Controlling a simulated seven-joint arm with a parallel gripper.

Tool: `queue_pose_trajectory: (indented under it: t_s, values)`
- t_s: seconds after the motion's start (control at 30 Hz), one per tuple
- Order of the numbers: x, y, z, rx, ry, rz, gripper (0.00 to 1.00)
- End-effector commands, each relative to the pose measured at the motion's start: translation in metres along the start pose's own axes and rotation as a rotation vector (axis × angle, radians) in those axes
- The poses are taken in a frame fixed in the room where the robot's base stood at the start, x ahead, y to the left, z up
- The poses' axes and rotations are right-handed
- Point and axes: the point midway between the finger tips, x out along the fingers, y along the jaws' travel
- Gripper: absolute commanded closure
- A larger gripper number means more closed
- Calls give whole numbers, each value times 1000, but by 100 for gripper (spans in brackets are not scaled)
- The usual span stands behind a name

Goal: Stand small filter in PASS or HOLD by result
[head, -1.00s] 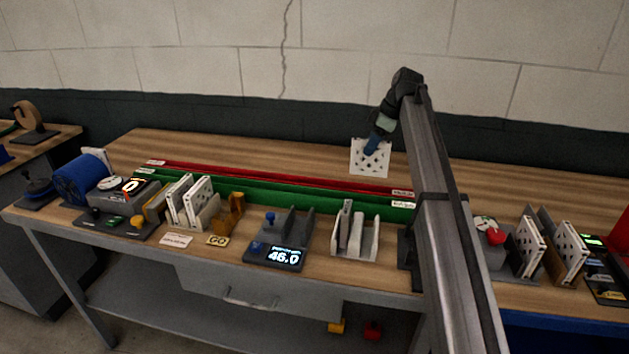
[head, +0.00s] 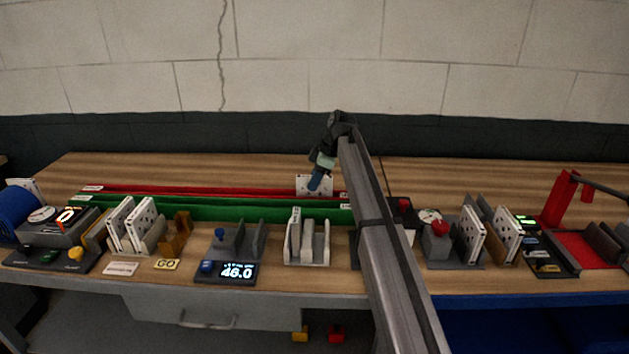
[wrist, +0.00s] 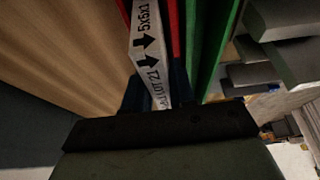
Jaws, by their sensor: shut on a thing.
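My gripper (head: 314,183) is shut on a white small filter (head: 327,185) with dark holes in its face. The filter is upright, near the right end of the red rail (head: 220,191). The green rail (head: 200,207) runs in front of the red one. In the wrist view, the filter's edge (wrist: 146,35) lies between my fingers (wrist: 155,92) and reads "5x6x1" and "LOT 21" with arrows. The red rail (wrist: 175,30) is right beside it, then the green rail (wrist: 212,45). Whether the filter touches the bench or rail cannot be told. The rail labels are too small to read.
More white filters (head: 130,225) stand at left and others (head: 472,236) at right. A red fixture (head: 560,200) is far right. Bare bench lies behind the rails.

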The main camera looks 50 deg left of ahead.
Motion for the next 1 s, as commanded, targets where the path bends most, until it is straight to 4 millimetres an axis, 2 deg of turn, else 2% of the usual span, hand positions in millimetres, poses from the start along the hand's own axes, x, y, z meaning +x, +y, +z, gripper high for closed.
queue_pose_trajectory:
  t_s: [0.33,0.37,0.6,0.87,1.0]
  values:
    - [2,0,1,0,0,0,100]
    - [2,0,1,0,0,1,72]
    - [2,0,1,0,0,0,49]
    - [1,0,0,0,0,0,49]
    - [-8,1,0,1,0,0,49]
